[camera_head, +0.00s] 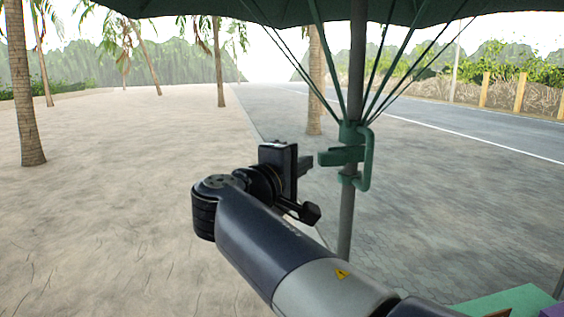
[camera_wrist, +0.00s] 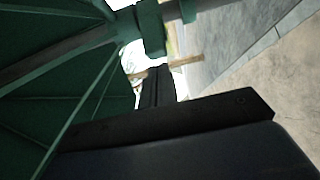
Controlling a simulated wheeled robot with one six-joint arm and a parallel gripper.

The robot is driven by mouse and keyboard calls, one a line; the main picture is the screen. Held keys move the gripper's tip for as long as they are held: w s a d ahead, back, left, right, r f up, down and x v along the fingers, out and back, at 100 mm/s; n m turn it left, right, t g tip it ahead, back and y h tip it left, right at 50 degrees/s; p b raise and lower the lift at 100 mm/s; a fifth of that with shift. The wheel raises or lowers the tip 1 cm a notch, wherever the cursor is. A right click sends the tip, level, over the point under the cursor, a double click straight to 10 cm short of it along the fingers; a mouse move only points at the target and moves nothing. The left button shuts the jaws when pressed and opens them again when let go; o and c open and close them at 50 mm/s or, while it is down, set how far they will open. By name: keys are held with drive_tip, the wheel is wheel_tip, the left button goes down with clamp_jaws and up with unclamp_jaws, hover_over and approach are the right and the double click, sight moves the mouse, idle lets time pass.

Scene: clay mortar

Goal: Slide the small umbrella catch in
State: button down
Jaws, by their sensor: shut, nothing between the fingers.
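The green umbrella (camera_head: 290,10) is open overhead, with its ribs meeting a green collar (camera_head: 351,132) on the grey pole (camera_head: 346,220). A small green catch (camera_head: 338,157) juts left from the pole just below the collar. A green loop handle (camera_head: 368,165) is on the right side. My gripper (camera_head: 307,168) is just left of the catch, at about its height, with a small gap seemingly between them. In the wrist view my gripper (camera_wrist: 157,82) is dark and shut, holding nothing. The collar also shows there (camera_wrist: 150,28), with the canopy at left (camera_wrist: 60,60).
Palm trunks (camera_head: 22,90) stand on the sand at left and behind. A road (camera_head: 470,125) runs at the right. A green surface (camera_head: 505,302) and a purple item (camera_head: 553,311) show at the lower right.

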sight(328, 162)
drive_tip(key=shift+w+d, duration=0.15)
drive_tip(key=shift+d, duration=0.35)
drive_tip(key=shift+w+d+f, duration=0.15)
drive_tip(key=shift+d, duration=0.4)
drive_tip(key=shift+w+d+b, duration=0.15)
drive_tip(key=shift+d+b, duration=0.2)
drive_tip(key=shift+d, duration=0.25)
drive_tip(key=shift+w+d+b, duration=0.15)
drive_tip(key=shift+d+b, duration=0.15)
drive_tip(key=shift+d, duration=0.25)
drive_tip(key=shift+a, duration=0.1)
